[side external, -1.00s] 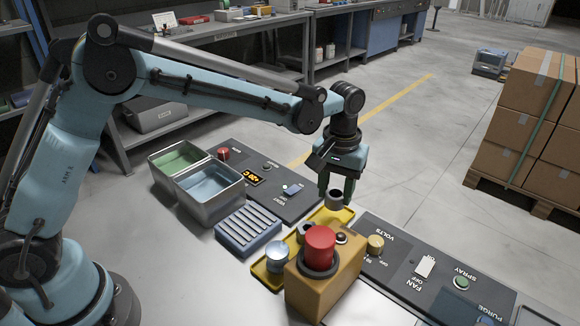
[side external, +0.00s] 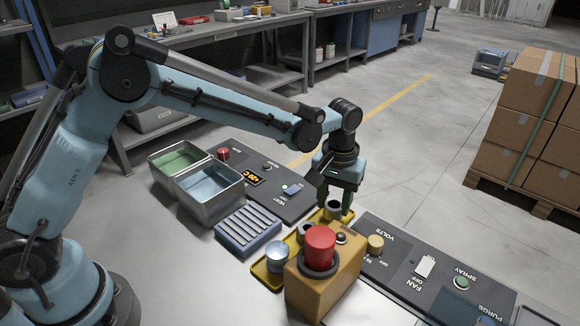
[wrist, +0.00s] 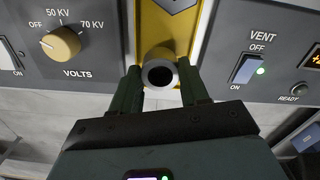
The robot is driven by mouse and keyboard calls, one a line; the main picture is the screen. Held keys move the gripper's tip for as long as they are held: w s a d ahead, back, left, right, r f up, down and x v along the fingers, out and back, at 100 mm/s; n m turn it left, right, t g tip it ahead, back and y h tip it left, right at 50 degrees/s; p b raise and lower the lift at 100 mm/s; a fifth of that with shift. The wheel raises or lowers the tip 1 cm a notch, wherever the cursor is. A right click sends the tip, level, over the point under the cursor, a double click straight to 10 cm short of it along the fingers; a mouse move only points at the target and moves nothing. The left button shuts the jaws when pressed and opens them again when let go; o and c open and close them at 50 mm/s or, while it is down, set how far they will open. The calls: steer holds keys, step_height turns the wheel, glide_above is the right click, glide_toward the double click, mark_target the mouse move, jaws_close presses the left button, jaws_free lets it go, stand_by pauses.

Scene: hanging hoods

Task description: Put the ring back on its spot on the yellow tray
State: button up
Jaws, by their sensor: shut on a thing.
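My gripper (side external: 335,205) is shut on a grey ring (side external: 333,211) at the far end of the yellow tray (side external: 262,272). In the wrist view the ring (wrist: 159,73) sits between the two green fingers, its dark bore facing the camera. The yellow tray (wrist: 172,28) runs away behind it. I cannot tell whether the ring touches the tray. A silver-topped cylinder (side external: 278,255) and a dark grey round piece (side external: 303,230) also stand on the tray. The box with the red button hides part of the tray.
A yellow-brown box (side external: 338,277) with a large red button (side external: 320,243) stands close in front of the tray. Panels with a VOLTS knob (wrist: 61,43) and a VENT switch (wrist: 247,69) flank the tray. A ribbed blue block (side external: 248,230) and metal bins (side external: 208,190) are left.

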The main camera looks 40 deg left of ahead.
steer(key=shift+f, duration=0.55)
steer(key=o, duration=1.2)
steer(key=shift+c, duration=0.2)
step_height(320, 180, up, 11)
steer(key=s+a+r+m+t, duration=0.1)
steer(key=s+a+r+t, duration=0.2)
steer(key=s+a+r, duration=0.35)
steer(key=s+a+f+m+t, duration=0.1)
steer(key=s+a+f+t, duration=0.1)
steer(key=s+a, duration=0.2)
steer(key=s+a+f+m+t, duration=0.1)
steer(key=s+a+f+t, duration=0.1)
steer(key=s, duration=0.5)
steer(key=shift+a+f, duration=0.75)
steer(key=shift+a, duration=0.15)
